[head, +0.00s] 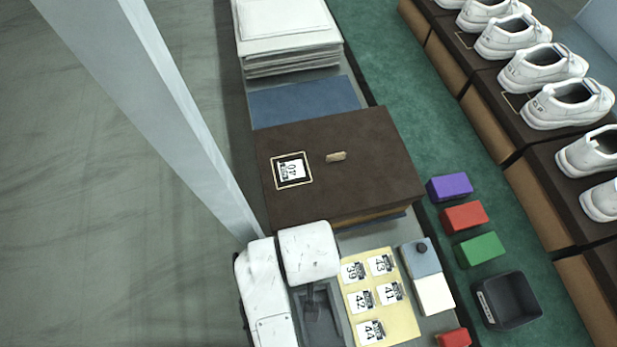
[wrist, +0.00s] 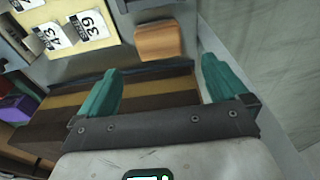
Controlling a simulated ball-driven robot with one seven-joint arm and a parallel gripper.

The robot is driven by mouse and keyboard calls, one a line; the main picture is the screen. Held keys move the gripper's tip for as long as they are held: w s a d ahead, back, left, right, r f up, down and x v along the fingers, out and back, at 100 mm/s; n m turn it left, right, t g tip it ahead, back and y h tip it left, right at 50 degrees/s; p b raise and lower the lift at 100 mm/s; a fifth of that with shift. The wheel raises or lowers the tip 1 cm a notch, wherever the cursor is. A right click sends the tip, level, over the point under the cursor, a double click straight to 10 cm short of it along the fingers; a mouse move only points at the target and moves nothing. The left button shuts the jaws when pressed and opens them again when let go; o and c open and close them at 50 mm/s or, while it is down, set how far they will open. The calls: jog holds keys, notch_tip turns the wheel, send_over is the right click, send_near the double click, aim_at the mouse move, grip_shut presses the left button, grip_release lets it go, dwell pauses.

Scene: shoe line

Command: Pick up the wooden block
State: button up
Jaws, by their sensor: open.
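The wooden block (wrist: 158,41) is orange-brown and shows in the wrist view at the upper middle, on the bench between the number-card sheet and the bench edge. My gripper (wrist: 160,82) is open and empty, with its two teal fingers apart. The block shows beyond the fingertips, within the span between them, and no contact is seen. In the head view my white arm covers the area where this block lies, and the fingers are hidden.
The brown shoebox (head: 385,180) stands beside my gripper. The yellow card sheet (head: 404,323), a dark tray (head: 321,325) and a white block (head: 434,295) are nearby. Purple (head: 450,187), red (head: 464,217) and green (head: 480,249) blocks and a black bin (head: 508,302) stand right.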

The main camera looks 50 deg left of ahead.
notch_tip(320, 180, down, 3)
jog(key=shift+a+r, duration=0.1)
jog(key=shift+a, duration=0.05)
jog(key=shift+f+p, duration=0.35)
jog(key=shift+f, duration=2.4)
jog(key=shift+c, duration=0.5)
jog(key=c, duration=1)
jog(key=shift+r, duration=0.1)
jog(key=shift+d+r+b, duration=0.3)
notch_tip(320, 180, up, 6)
jog(key=shift+a+r, duration=0.1)
jog(key=shift+r, duration=0.15)
jog(key=s+d+b, duration=0.1)
jog(key=s+d, duration=0.1)
jog(key=d, duration=0.4)
jog(key=s+d+b, duration=0.1)
jog(key=s+d, duration=0.2)
jog(key=d, duration=0.3)
jog(key=s+d+b, duration=0.1)
jog(key=s+d, duration=0.1)
jog(key=d, duration=0.4)
jog(key=shift+s+d+f, duration=0.1)
jog(key=shift+s+f, duration=0.05)
jog(key=shift+s, duration=0.15)
